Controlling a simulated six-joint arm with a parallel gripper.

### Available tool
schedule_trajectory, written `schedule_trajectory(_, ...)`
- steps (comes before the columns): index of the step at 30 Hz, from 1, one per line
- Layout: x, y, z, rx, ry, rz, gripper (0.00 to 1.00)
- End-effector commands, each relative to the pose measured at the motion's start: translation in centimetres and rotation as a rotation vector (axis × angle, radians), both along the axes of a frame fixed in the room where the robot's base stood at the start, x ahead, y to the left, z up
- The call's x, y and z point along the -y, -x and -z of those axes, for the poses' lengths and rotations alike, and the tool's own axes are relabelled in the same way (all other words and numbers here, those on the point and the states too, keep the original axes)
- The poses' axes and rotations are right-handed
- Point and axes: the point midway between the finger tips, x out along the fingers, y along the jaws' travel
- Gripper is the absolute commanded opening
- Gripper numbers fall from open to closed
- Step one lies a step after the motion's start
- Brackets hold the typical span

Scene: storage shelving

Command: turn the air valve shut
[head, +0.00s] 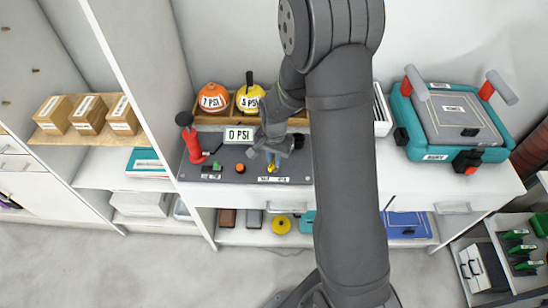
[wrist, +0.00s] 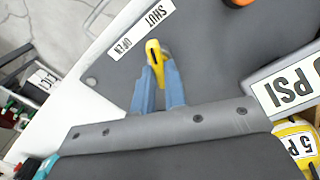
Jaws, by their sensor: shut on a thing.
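The air valve's yellow handle (head: 271,167) stands at the front of a dark grey panel (head: 226,171). It also shows in the wrist view (wrist: 153,48). My gripper (head: 271,155) is over the panel and shut on the handle, with its two blue-grey fingers (wrist: 158,75) on either side. The handle's free end points up the wrist picture, towards a white strip marked SHUT and OPEN (wrist: 141,29). I cannot tell exactly which word it lines up with. The fingers hide the handle's lower part. A display (head: 238,135) behind reads 0 PSI.
A teal case (head: 455,120) stands at right. My arm hides the middle.

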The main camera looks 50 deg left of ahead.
Motion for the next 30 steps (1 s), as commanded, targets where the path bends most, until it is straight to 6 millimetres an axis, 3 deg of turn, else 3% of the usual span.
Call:
schedule_trajectory(15, -0.05, -0.04, -0.06, 0.001, -0.001, 0.324, 0.0)
schedule_trajectory(30, -0.05, -0.05, -0.07, 0.0, -0.002, 0.379, 0.0)
